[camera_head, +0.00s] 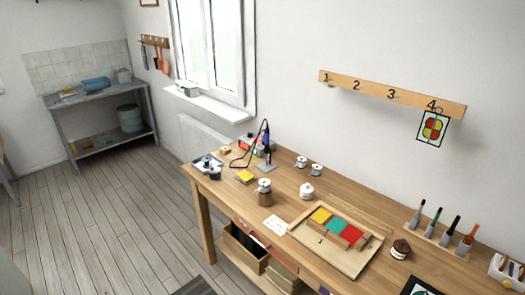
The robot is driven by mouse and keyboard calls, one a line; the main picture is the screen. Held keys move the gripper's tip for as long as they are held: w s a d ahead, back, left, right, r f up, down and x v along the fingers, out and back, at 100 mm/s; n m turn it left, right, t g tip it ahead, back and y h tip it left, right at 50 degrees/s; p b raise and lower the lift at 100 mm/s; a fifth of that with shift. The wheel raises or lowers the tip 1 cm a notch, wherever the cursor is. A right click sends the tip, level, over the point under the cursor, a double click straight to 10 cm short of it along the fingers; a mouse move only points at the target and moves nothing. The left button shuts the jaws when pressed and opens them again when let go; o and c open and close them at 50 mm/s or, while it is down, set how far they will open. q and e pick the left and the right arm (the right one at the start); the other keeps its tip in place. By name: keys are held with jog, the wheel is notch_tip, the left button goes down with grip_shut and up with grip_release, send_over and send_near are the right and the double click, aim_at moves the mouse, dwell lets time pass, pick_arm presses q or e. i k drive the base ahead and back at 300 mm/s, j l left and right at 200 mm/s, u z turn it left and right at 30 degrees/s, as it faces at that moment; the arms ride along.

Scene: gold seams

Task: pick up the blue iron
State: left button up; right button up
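The blue iron (265,140) appears to be the blue-handled soldering iron standing upright in a stand with a grey base (266,165). It is near the far left end of the wooden table (290,192). A black cable loops from it to the left, close to a small red-and-grey box (247,143) behind. The tip of the iron is too small to make out. Neither of my grippers is in view.
Around the stand are a yellow pad (245,177), a jar (265,193), small white spools (301,162) and a tray (207,163). A wooden board with coloured tiles (323,243) lies nearer. A numbered rail (390,94) hangs above. The floor (105,215) left is clear.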

aim_at(267, 148)
jog(key=i+u, duration=0.3)
jog(key=i, duration=0.2)
jog(key=i+u, duration=0.35)
jog(key=i, duration=0.15)
jog(key=i+l+u, duration=0.3)
jog(key=i, duration=0.15)
